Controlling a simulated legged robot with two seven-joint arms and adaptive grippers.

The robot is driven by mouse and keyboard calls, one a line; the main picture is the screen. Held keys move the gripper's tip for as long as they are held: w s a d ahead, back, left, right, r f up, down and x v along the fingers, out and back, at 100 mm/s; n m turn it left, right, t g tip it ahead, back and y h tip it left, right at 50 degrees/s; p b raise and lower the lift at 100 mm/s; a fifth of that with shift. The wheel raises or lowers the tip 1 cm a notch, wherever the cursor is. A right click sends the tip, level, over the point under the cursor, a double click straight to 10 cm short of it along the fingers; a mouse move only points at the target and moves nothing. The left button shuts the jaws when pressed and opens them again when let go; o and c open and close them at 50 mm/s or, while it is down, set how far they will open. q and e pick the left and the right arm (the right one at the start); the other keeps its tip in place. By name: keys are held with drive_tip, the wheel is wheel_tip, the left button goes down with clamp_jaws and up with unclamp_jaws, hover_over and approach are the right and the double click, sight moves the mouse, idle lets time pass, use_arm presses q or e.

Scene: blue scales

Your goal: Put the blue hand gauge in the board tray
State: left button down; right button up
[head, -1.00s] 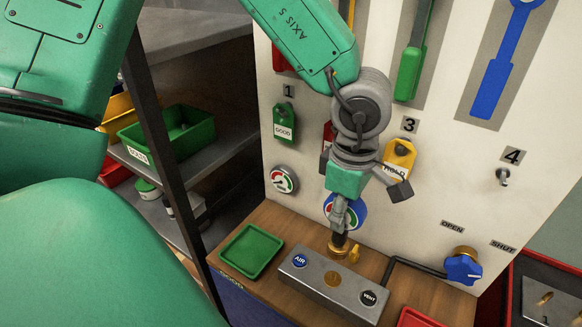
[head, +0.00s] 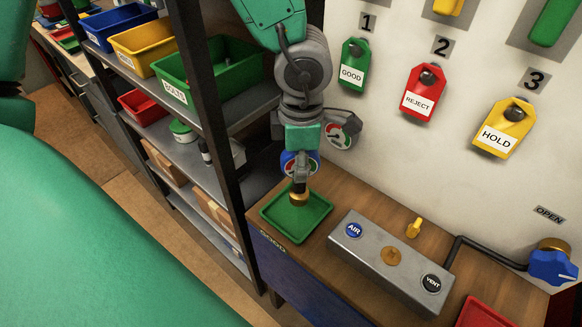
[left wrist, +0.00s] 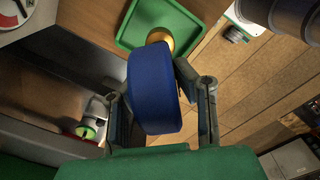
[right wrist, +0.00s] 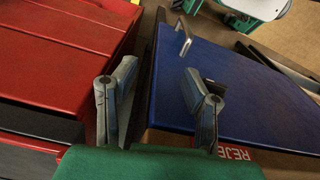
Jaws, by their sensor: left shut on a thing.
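The blue hand gauge (head: 300,163) hangs in my left gripper (head: 301,172), with its brass end pointing down over the green tray (head: 268,213) on the bench. In the left wrist view the blue gauge body (left wrist: 155,92) sits between the two fingers, and its brass end overlaps the green tray (left wrist: 130,35). I cannot tell whether the brass end touches the tray floor. The tray is otherwise empty where I can see it. My right gripper (right wrist: 160,95) shows only in the right wrist view, open and empty, above a blue cabinet marked "REJE".
A grey block (head: 385,262) with AIR and VENT buttons stands right of the green tray, a yellow tap (head: 413,228) behind it. A red tray (head: 480,313) is at the lower right. Shelves with bins (head: 215,75) stand at left. Tags hang on the white board (head: 385,110).

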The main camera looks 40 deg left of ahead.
sight(299, 185)
use_arm(q)
drive_tip(key=shift+d+f, duration=0.15)
drive_tip(key=shift+f, duration=0.8)
drive_tip(key=f, duration=0.1)
drive_tip(key=a+f, duration=0.1)
drive_tip(key=f, duration=0.1)
drive_tip(key=shift+a+f+b, duration=0.1)
drive_tip(key=shift+f+b, duration=0.05)
drive_tip(key=shift+b, duration=0.15)
drive_tip(key=shift+a+f, duration=0.2)
drive_tip(key=shift+f, duration=0.05)
drive_tip(key=shift+d, duration=0.5)
drive_tip(key=c, duration=1.3)
unclamp_jaws()
drive_tip(key=shift+d, duration=0.1)
use_arm(e)
drive_tip(key=shift+d+f, duration=0.1)
drive_tip(key=shift+f, duration=0.45)
